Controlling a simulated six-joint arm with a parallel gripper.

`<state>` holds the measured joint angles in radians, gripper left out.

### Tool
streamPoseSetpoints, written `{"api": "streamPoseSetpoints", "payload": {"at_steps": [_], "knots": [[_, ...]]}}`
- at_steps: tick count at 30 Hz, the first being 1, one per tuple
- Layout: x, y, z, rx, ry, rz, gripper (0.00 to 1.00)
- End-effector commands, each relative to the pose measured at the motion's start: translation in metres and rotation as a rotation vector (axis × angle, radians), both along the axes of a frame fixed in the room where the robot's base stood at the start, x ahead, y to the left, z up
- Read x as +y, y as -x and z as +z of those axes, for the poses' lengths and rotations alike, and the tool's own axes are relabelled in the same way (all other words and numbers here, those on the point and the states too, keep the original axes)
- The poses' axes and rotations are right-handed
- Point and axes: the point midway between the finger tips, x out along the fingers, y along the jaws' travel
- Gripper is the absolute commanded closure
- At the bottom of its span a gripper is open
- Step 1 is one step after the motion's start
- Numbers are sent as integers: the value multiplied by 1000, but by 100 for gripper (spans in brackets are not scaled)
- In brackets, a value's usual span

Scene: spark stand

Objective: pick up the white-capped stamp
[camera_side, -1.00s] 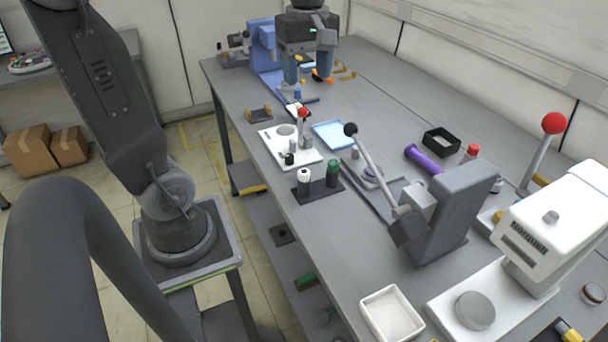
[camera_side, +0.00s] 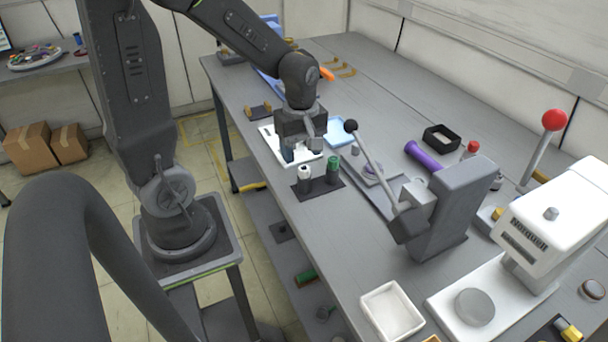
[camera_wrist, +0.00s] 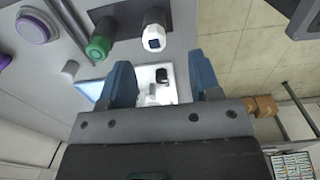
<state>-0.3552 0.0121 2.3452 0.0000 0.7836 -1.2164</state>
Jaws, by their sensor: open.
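The white-capped stamp (camera_side: 304,181) stands upright on a small dark mat (camera_side: 318,190), to the left of a green-capped stamp (camera_side: 332,170). In the wrist view the white-capped stamp (camera_wrist: 154,34) shows at top centre, with the green-capped one (camera_wrist: 98,47) to its left. My gripper (camera_side: 303,155) is open and empty. It hangs above the table, just behind the stamps and over the white plate in the side view. In the wrist view, the stamp lies beyond the blue fingertips (camera_wrist: 161,78), not between them.
A grey press with a black-knobbed lever (camera_side: 351,126) stands right of the stamps. A white tray (camera_side: 391,311) sits at the table's front edge. A light blue tray (camera_side: 340,131) and the white plate (camera_side: 268,134) lie behind. A purple cylinder (camera_side: 424,156) lies farther right.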

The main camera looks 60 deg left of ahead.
Motion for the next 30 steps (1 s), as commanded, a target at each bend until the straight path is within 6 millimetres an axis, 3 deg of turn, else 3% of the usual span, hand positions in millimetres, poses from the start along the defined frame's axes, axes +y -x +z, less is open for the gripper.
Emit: {"api": "streamPoseSetpoints", "payload": {"at_steps": [9, 18, 30], "knots": [[-1, -6, -42, 4, 1, 0, 43], [-1, -6, -48, 1, 0, 0, 43], [-1, -7, -47, 1, 0, 0, 80]]}}
